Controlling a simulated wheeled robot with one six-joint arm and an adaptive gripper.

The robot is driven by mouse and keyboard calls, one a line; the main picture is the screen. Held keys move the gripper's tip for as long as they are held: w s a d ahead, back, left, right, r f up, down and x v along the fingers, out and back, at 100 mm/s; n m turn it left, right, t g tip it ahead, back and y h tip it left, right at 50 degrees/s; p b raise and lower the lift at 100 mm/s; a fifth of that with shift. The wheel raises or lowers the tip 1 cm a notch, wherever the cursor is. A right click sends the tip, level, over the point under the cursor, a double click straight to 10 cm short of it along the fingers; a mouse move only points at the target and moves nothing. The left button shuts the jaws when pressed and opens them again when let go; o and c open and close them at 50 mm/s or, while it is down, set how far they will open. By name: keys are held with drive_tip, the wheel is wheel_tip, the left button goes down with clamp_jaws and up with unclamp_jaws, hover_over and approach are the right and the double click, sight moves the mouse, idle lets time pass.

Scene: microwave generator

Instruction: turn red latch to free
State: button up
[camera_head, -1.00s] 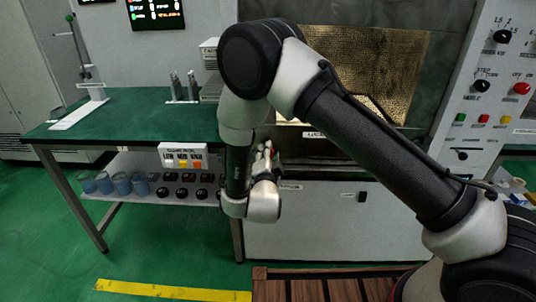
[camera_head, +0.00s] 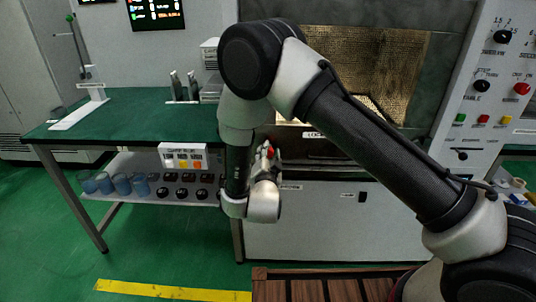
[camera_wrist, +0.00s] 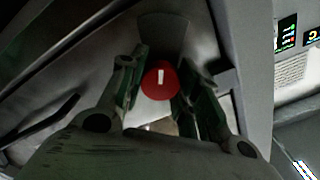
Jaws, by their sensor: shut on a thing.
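The red latch (camera_wrist: 160,80) is a round red knob with a white bar mark, seen in the wrist view between my fingers. The white bar stands nearly upright in that view. My gripper (camera_wrist: 158,92) has one finger on each side of the knob and is shut on it. In the head view a small patch of the red latch (camera_head: 270,153) shows beside my gripper (camera_head: 266,160), at the left edge of the machine front. My arm hides much of the machine around it.
A green-topped table (camera_head: 130,122) stands to the left, with blue cups (camera_head: 122,184) and black knobs on its lower shelf. The machine's lit mesh chamber (camera_head: 375,70) is behind my arm. A control panel (camera_head: 490,90) is at the right.

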drive_tip(key=o, duration=1.1)
drive_tip(key=shift+w+r, duration=0.1)
drive_tip(key=shift+w, duration=0.25)
drive_tip(key=shift+c, duration=0.2)
drive_tip(key=shift+s, duration=0.1)
drive_tip(key=shift+s, duration=0.2)
drive_tip(key=s, duration=1.1)
drive_tip(key=shift+s+a, duration=0.15)
drive_tip(key=shift+s, duration=0.1)
